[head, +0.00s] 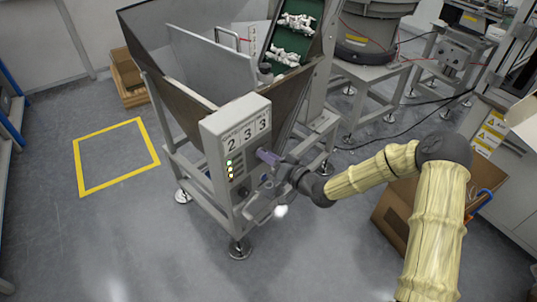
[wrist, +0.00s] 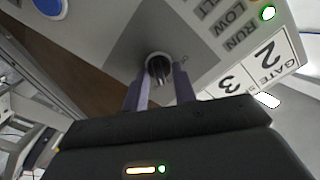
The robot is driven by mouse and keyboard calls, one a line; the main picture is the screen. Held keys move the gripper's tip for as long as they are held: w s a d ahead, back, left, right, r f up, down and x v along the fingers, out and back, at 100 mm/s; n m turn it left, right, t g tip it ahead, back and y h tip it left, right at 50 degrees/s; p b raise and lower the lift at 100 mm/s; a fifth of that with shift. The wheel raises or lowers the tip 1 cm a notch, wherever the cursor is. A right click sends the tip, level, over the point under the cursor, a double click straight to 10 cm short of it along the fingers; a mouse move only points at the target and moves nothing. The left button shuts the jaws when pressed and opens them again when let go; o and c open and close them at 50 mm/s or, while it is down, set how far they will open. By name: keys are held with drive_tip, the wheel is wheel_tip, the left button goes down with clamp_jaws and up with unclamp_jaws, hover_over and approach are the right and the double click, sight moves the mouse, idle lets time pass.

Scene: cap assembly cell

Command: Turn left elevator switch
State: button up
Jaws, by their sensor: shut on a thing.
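The elevator switch (wrist: 159,64), a dark round rotary knob with a pale rim, sits on a grey control panel in the wrist view. My gripper (wrist: 160,88) faces it with its two purple fingers on either side of the knob, shut on it. In the head view my gripper (head: 266,158) reaches the front of the grey control box (head: 222,140) from the right. It covers the switch there. The knob's exact angle is hard to read.
A blue button (wrist: 48,5) is near the switch. A hopper (head: 190,70) and green conveyor (head: 293,35) stand behind. A cardboard box (head: 393,215) is at right.

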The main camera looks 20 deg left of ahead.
drive_tip(key=shift+f+m, duration=0.1)
drive_tip(key=shift+m, duration=0.7)
drive_tip(key=o, duration=1)
drive_tip(key=shift+d, duration=0.15)
drive_tip(key=v, duration=1.7)
drive_tip(key=shift+s, duration=0.15)
